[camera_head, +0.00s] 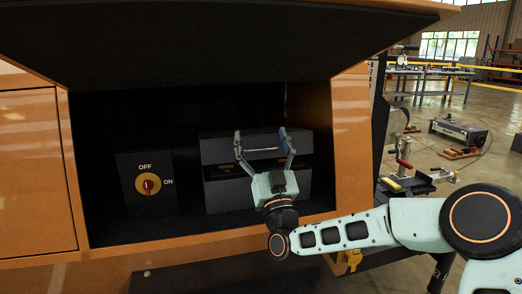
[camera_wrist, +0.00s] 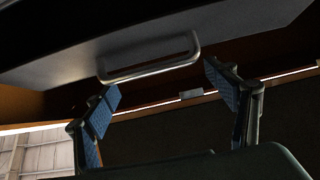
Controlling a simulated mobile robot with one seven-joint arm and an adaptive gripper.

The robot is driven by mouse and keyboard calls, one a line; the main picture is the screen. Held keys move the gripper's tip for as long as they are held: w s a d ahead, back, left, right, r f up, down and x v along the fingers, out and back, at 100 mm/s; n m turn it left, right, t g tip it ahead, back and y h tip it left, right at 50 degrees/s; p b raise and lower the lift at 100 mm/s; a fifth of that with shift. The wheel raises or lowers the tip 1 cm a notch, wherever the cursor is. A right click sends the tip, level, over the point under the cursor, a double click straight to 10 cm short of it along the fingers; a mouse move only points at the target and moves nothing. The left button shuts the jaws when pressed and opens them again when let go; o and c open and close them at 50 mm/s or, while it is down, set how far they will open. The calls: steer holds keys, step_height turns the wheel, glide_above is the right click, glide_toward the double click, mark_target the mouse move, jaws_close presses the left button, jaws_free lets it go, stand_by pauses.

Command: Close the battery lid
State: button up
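The battery box (camera_head: 230,197) stands in the right part of the dark compartment. Its dark grey lid (camera_head: 216,150) is raised, with a dark gap between lid and box. A metal bar handle (camera_head: 262,149) is on the lid's front. The handle (camera_wrist: 150,71) and lid (camera_wrist: 65,72) also show in the wrist view, above my fingers. My gripper (camera_head: 261,136) is in front of the box, fingers spread wide and pointing at the lid. In the wrist view my gripper (camera_wrist: 165,88) is open and empty. The handle lies ahead of the fingertips; contact is unclear.
A switch box (camera_head: 147,181) with a red and yellow OFF/ON knob stands left of the battery box. A large dark cover panel (camera_head: 220,45) hangs open overhead. The orange compartment wall (camera_head: 350,140) is close on the right. The front sill (camera_head: 180,245) runs below.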

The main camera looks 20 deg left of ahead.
step_height(320, 180, up, 6)
steer(key=shift+c, duration=0.4)
